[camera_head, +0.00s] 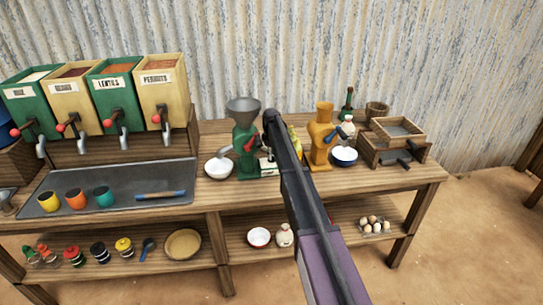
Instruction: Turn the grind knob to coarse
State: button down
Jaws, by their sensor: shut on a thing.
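The green grinder (246,140) with a grey funnel hopper (243,107) stands upright on the wooden counter, left of my arm. My arm (300,185) reaches up from the bottom right and ends against the grinder's right side. My gripper (266,151) is a small dark shape there, partly covered by my arm. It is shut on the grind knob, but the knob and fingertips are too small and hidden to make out. The knob's setting cannot be read. A pale plate (267,166) shows low on the grinder's right side.
A white bowl (219,168) sits left of the grinder. A yellow-orange machine (320,137) and a blue-rimmed bowl (344,157) stand right of my arm. A wooden box mill (394,151) is farther right. Labelled dispensers (110,93) and a metal tray (120,203) fill the left.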

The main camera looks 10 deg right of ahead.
jog(key=m, duration=1.2)
jog(key=shift+m, duration=0.3)
dwell(0.4)
jog(key=c, duration=0.7)
grip_release()
jog(key=shift+o, duration=0.2)
jog(key=shift+n, duration=0.4)
